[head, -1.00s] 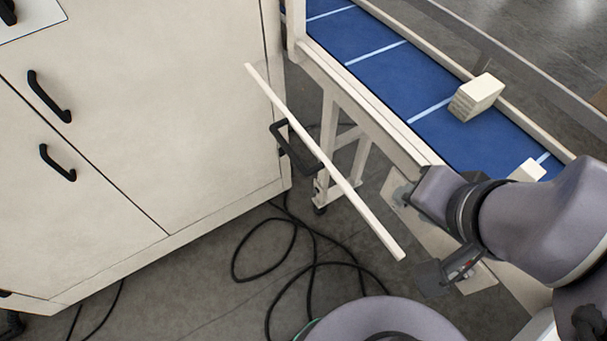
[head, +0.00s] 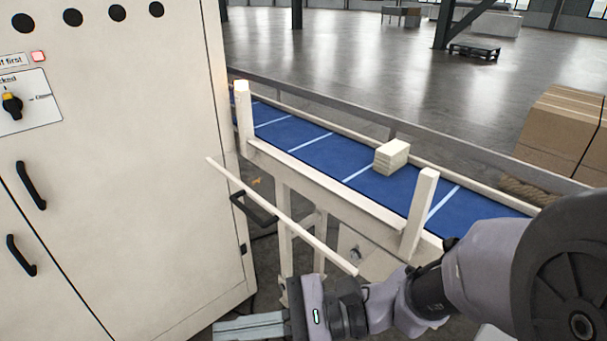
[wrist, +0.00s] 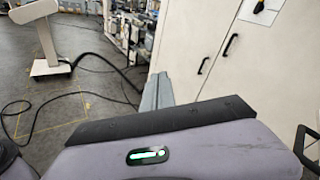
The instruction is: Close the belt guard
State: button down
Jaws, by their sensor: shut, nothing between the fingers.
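The belt guard (head: 312,236) shows as a thin cream panel, nearly edge-on, standing out from the front of the blue conveyor. Its black handle (head: 254,210) is on the side near the cabinet. The guard is apart from the belt's side, so it stands open. My gripper (head: 248,328) is low at the bottom of the head view, below and in front of the guard, pointing left. Its grey fingers (wrist: 157,92) are shut and empty in the wrist view, pointing toward the cabinet. A black handle (wrist: 305,145) shows at the wrist view's right edge. No contact with the guard is visible.
A tall cream cabinet (head: 120,170) with black handles stands at left, close to the guard. The conveyor belt (head: 300,148) carries a pale block (head: 391,156) between cream posts (head: 420,212). Cardboard boxes (head: 560,135) are at right. A cable (wrist: 85,92) lies on the floor.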

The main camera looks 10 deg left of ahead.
jog(key=w+d+f+m+t+h+b, duration=0.1)
jog(key=w+d+f+m+t+b, duration=0.1)
jog(key=w+f+m+t, duration=0.7)
jog(key=w+d+f+m+t+b, duration=0.2)
jog(key=w+f+m+t, duration=0.65)
jog(key=w, duration=0.35)
jog(key=w+a+r, duration=0.6)
jog(key=w+r, duration=0.1)
jog(key=shift+a, duration=0.4)
jog(key=shift+m+t, duration=0.25)
